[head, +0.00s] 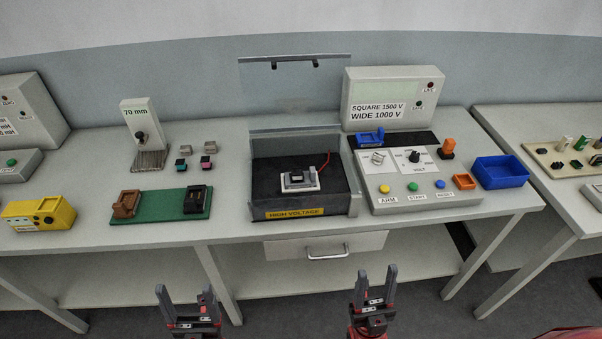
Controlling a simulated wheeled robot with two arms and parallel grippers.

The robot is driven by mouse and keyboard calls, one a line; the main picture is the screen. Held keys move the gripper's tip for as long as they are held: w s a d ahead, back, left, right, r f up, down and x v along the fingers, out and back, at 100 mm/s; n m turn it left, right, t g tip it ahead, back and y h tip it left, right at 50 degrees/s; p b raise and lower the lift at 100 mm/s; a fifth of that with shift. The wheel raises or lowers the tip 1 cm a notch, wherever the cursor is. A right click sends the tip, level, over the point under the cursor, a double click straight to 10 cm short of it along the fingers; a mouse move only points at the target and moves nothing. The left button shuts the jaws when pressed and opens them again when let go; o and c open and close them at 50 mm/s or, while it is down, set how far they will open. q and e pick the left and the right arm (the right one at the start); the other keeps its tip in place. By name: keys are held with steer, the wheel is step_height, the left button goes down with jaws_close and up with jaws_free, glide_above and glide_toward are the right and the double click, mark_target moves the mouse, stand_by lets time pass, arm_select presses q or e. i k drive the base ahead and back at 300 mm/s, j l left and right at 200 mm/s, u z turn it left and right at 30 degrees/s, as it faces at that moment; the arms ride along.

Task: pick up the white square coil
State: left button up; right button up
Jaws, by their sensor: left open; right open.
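Several small coil-like parts lie on the table left of the centre. Two are pale grey-white, one on the left (183,150) and one on the right (210,147). In front of them are a dark part with teal (180,164) and a dark part with pink (206,162). They are too small to tell which is the white square coil. My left gripper (185,292) is open and empty, below the table's front edge. My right gripper (376,276) is also open and empty, in front of the table and right of the drawer.
A black high-voltage box (345,205) with a raised clear lid holds a grey-white fixture (299,180). A green board (160,206) lies at left, near a yellow box (38,216). A control panel (430,200) and blue bin (500,172) stand at right. A drawer handle (327,254) protrudes.

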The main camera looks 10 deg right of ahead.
mark_target(296, 173)
steer(key=l+u, duration=0.3)
steer(key=l, duration=0.55)
steer(key=k+l+u, duration=0.15)
steer(key=l+u, duration=0.15)
steer(key=l, duration=0.5)
